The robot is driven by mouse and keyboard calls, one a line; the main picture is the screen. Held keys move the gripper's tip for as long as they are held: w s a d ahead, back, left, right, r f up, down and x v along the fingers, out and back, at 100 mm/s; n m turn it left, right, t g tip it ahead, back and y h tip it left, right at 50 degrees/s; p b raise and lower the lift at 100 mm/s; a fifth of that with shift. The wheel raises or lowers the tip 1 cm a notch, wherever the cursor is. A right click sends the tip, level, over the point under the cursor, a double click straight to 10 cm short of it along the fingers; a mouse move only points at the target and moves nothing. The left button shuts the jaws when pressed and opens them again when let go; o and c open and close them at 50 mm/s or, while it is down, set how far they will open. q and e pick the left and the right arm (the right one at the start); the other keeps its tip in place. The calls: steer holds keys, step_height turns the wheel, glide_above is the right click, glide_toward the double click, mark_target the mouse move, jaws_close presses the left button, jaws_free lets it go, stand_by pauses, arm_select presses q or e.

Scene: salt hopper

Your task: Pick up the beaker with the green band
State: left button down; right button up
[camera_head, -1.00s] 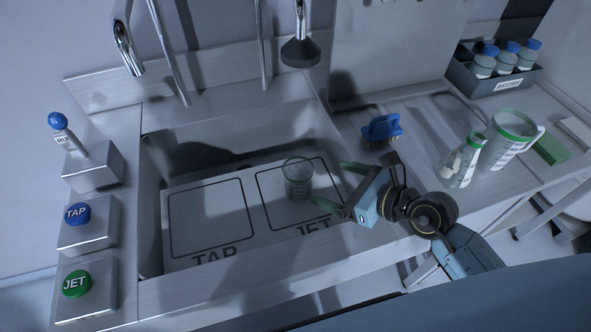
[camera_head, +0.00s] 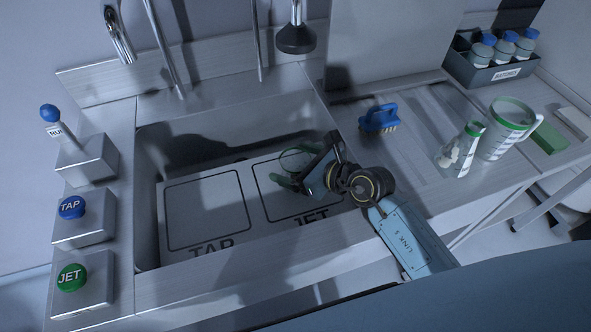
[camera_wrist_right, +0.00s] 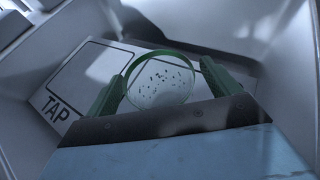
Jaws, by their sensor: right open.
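A clear beaker with a green rim band (camera_head: 296,157) stands in the sink on the board's JET square, partly hidden by my right gripper. In the right wrist view the beaker (camera_wrist_right: 160,84) shows its green ring and specks inside. My right gripper (camera_head: 300,166) is open, with its green fingers on either side of the beaker; they also show in the wrist view (camera_wrist_right: 163,72). I cannot tell whether either finger touches the beaker. My left gripper is not in view.
The sink (camera_head: 148,225) surrounds the board marked TAP and JET. Buttons TAP (camera_head: 71,207) and JET (camera_head: 71,277) stand left. A blue brush (camera_head: 379,118), a green-capped bottle (camera_head: 457,150), a green-rimmed jug (camera_head: 504,132) and a bottle crate (camera_head: 490,72) are right.

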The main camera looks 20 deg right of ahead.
steer(key=c, duration=1.2)
